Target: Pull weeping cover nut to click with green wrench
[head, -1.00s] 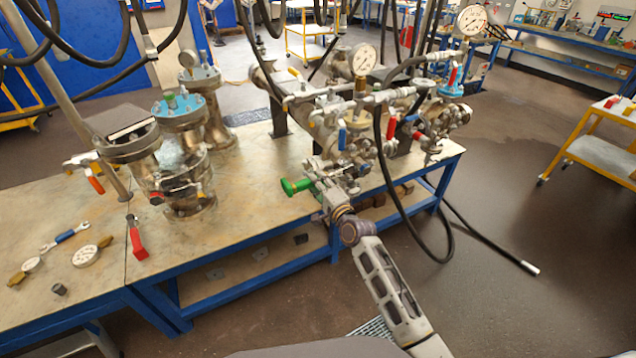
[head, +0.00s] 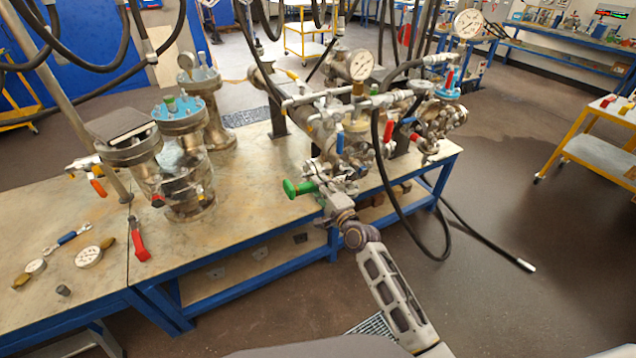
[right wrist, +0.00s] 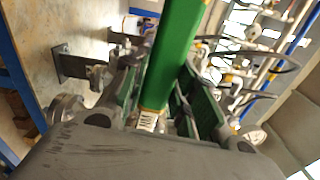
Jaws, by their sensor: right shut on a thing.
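The green wrench (head: 300,188) shows in the head view at the front of the piping, its thick green end pointing left. In the right wrist view its green handle (right wrist: 175,55) runs up from between the fingers. My right gripper (head: 333,184) is shut on the green wrench; its dark fingers also show in the right wrist view (right wrist: 160,100). Flanged vessels with blue covers (head: 180,118) stand on the left of the bench. I cannot tell which cover nut is weeping, and the wrench's working end is hidden. My left gripper is not in view.
The bench (head: 250,190) carries piping with pressure gauges (head: 361,64). A red-handled tool (head: 138,240), a blue-handled wrench (head: 68,238) and loose gauges (head: 88,257) lie at its left. A black hose (head: 395,200) loops beside my right arm. Bare benchtop lies between vessels and piping.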

